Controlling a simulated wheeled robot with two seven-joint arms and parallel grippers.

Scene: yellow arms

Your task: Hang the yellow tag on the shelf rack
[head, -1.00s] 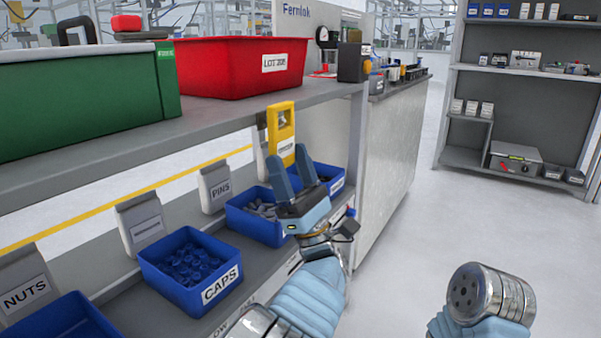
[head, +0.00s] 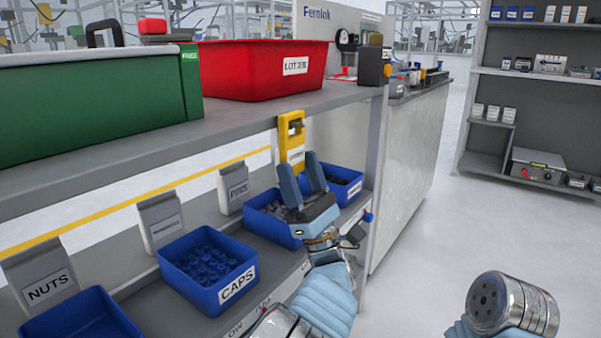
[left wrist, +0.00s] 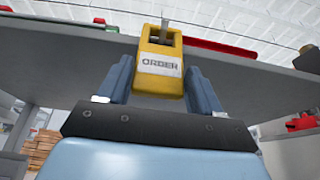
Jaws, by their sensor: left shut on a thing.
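The yellow tag (head: 284,135), with an opening near its top and a white label, is upright just under the front edge of the upper shelf of the rack (head: 235,116). My left gripper (head: 301,174) is below it, shut on its lower part. The left wrist view shows the tag (left wrist: 160,49) between the two fingers (left wrist: 160,82), its label reading ORDER. A thin grey peg (left wrist: 164,28) shows at the tag's top there. A grey piece shows within the opening in the head view; I cannot tell whether the tag's weight rests on it. The right gripper's fingers are not visible.
A red bin (head: 255,75) and a green crate (head: 90,105) stand on the upper shelf. Blue bins, including the CAPS bin (head: 180,272), stand on the lower shelf beneath the tag. A rack post (head: 378,150) is to the right. The floor (head: 440,235) there is clear.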

